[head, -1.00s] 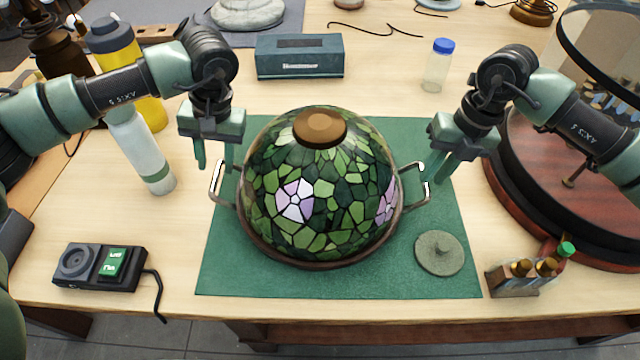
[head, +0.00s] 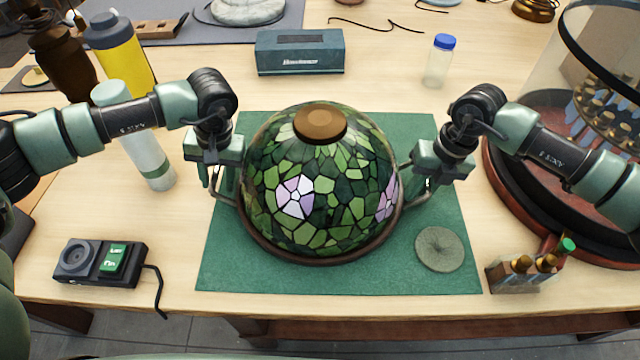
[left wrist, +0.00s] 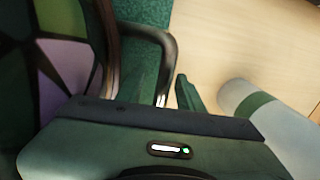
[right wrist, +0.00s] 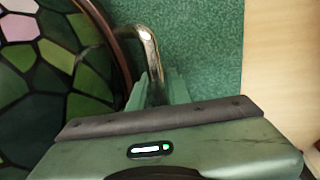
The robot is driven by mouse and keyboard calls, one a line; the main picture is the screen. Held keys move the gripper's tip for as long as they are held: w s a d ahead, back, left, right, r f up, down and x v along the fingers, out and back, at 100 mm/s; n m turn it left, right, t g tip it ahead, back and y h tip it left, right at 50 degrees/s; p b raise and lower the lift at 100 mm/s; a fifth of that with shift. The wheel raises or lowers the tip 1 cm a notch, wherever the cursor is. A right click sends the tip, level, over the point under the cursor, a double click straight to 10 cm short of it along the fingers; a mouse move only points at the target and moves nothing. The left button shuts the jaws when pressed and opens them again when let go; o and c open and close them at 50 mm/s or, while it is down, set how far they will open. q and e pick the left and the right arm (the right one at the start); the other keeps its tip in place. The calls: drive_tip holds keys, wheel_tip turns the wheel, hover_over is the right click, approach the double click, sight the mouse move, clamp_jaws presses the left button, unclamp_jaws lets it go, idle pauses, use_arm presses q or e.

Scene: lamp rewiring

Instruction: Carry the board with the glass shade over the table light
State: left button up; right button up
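The stained-glass shade (head: 325,200), green with pink flowers and a brown cap, sits upright on a round brown board (head: 300,258) on the green mat. The board has a metal handle on each side. My left gripper (head: 217,182) is at the left handle (left wrist: 166,60); its fingers are apart with the handle between them. My right gripper (head: 422,180) is at the right handle (right wrist: 148,45); its fingers lie close against the handle on both sides. Much of both handles is hidden in the head view. I cannot make out a table light for certain.
A grey-green disc (head: 440,249) lies on the mat (head: 340,282) at right. A small rack of bottles (head: 517,273) and a big round glass-walled stand (head: 520,190) are further right. A switch box (head: 100,262) and a white bottle (head: 150,150) are at left. A teal box (head: 300,52) stands behind.

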use_arm(q)
drive_tip(key=c, duration=0.4)
use_arm(e)
drive_tip(key=c, duration=0.4)
use_arm(q)
clamp_jaws()
drive_tip(key=shift+r, duration=0.1)
idle(0.5)
